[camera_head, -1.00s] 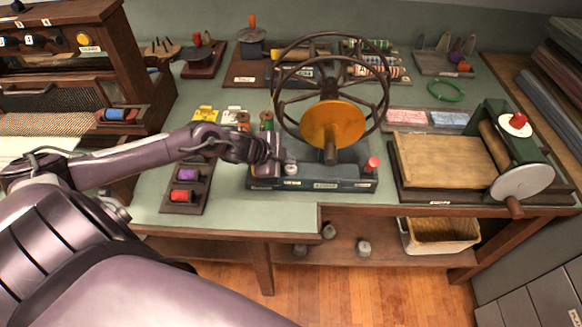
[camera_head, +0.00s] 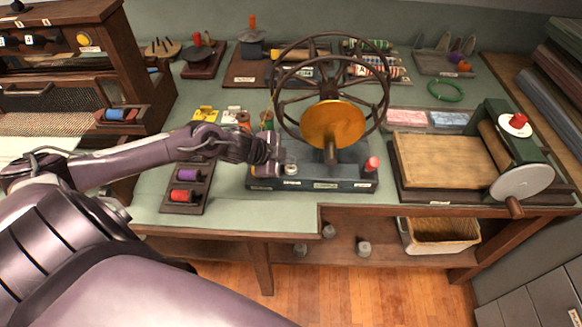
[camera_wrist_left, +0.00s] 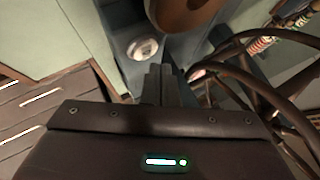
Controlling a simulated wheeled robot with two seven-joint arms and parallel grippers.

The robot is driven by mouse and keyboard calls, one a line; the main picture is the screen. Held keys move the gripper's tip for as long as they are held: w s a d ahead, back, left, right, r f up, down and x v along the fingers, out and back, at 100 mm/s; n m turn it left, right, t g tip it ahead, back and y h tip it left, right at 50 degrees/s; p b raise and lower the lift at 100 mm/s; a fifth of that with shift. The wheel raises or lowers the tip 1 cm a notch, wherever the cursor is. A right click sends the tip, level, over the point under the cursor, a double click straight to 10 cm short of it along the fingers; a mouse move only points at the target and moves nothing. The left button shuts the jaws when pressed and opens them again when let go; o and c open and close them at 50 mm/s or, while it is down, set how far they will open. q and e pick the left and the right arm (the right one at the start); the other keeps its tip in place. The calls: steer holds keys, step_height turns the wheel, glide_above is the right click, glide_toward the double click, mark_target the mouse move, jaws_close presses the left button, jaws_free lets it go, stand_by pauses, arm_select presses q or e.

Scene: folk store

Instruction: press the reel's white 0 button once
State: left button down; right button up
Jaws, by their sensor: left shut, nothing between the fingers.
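The reel (camera_head: 333,122) is a large dark spoked wheel with an orange hub and crank handle, on a dark blue-grey base on the bench. Its round white button (camera_head: 290,169) sits on the base's front left; it also shows in the left wrist view (camera_wrist_left: 142,47), just beyond and slightly left of the fingertips. My left gripper (camera_head: 268,170) is over the left end of the base, left of the button. Its fingers (camera_wrist_left: 160,72) are shut and empty. No contact with the button is visible. My right gripper is out of view.
A red knob (camera_head: 372,164) stands at the base's right end. A spool rack (camera_head: 200,207) lies left of the base. A roller press with a wooden bed (camera_head: 440,160) stands to the right. The wheel's rim rises close beside my gripper.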

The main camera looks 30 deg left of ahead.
arm_select(q)
steer(key=shift+f, duration=0.45)
steer(key=shift+f+b, duration=0.4)
steer(key=shift+f, duration=0.15)
stand_by(0.7)
steer(key=shift+r, duration=0.1)
steer(key=shift+r+p, duration=0.85)
steer(key=shift+p, duration=0.15)
